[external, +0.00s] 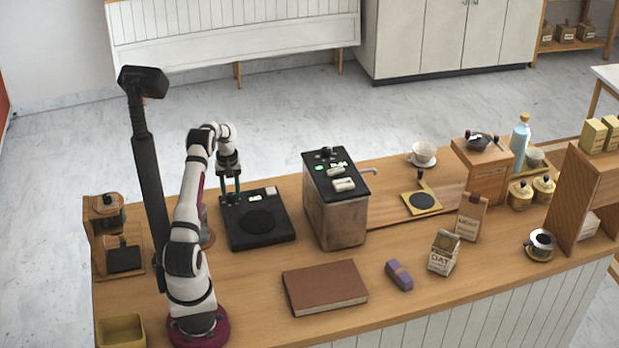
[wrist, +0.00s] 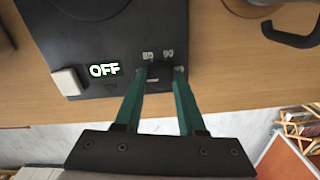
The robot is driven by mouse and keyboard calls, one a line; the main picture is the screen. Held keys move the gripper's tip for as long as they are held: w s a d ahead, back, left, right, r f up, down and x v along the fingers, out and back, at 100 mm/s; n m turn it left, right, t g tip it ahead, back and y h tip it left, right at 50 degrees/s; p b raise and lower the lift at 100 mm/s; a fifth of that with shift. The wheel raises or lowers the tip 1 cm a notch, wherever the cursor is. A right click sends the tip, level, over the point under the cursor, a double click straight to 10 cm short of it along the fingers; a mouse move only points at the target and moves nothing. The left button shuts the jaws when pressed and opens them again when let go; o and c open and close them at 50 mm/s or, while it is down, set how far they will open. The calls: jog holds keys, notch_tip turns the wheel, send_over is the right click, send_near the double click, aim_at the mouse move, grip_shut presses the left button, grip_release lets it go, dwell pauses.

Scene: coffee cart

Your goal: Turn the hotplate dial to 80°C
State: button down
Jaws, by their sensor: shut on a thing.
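The black hotplate (external: 275,236) stands on the wooden counter, with a round dark plate on its top. In the wrist view the hotplate (wrist: 60,35) has a small display (wrist: 105,70) that reads OFF. The dark dial (wrist: 157,70) lies at the hotplate's edge, with small white labels around it that are too small to read surely. My gripper (external: 231,188) points down at the hotplate's back left corner. In the wrist view my gripper (wrist: 160,84) has its green fingertips shut on the dial, one on each side. The fingers partly hide the dial and its labels.
A pale square button (wrist: 67,82) sits beside the display. A metal machine with a black top (external: 336,215) stands close to the hotplate's right. A brown book (external: 325,287) lies in front. A grinder-like wooden stand (external: 103,225) is at the left. Bare counter lies in front of the hotplate.

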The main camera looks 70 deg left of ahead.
aim_at(231, 195)
jog(key=shift+m, duration=0.3)
jog(key=m, duration=0.5)
jog(key=shift+m, duration=0.3)
jog(key=m, duration=0.5)
jog(key=shift+m, duration=0.4)
jog(key=c, duration=0.5)
grip_release()
jog(key=shift+r, duration=0.1)
notch_tip(231, 195, up, 16)
